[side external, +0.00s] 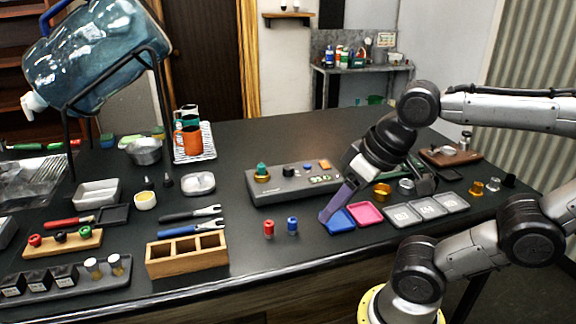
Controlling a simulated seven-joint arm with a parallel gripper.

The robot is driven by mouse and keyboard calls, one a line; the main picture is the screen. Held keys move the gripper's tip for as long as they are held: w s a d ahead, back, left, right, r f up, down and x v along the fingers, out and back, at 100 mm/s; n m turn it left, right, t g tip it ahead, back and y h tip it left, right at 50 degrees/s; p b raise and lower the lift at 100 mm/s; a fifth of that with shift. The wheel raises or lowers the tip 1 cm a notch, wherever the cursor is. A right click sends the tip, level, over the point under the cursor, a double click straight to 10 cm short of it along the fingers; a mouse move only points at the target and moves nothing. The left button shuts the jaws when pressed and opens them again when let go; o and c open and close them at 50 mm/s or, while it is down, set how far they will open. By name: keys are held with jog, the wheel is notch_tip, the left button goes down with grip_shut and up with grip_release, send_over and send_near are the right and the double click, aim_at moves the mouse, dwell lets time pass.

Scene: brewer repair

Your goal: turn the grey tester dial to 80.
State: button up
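The grey tester (300,192) is a long, low box near the middle of the bench in the side external view. The finger gap is not clear from this angle.
A green-topped brass piece (262,173) stands on the tester's left end. Red (269,229) and blue (292,226) small parts stand in front. Pink (367,213) and grey trays lie to the right. A wooden box (187,268) is at front left. Bench behind the tester is clear.

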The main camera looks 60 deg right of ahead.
jog(key=shift+o, duration=1)
jog(key=w+d+r+m+g, duration=0.1)
jog(key=w+d+r+m, duration=0.1)
jog(key=w+r+m, duration=0.3)
notch_tip(320, 180, up, 4)
jog(key=shift+w+d+r+h, duration=0.1)
jog(key=shift+w+d+h, duration=0.25)
jog(key=shift+w, duration=0.7)
jog(key=w+d+r+m+g, duration=0.25)
jog(key=w+d+m, duration=0.25)
jog(key=w, duration=0.3)
jog(key=m+g, duration=0.2)
jog(key=m, duration=0.3)
send_over(288, 167)
notch_tip(288, 167, down, 10)
notch_tip(288, 167, down, 13)
jog(key=shift+f, duration=0.1)
jog(key=shift+c, duration=0.3)
grip_shut()
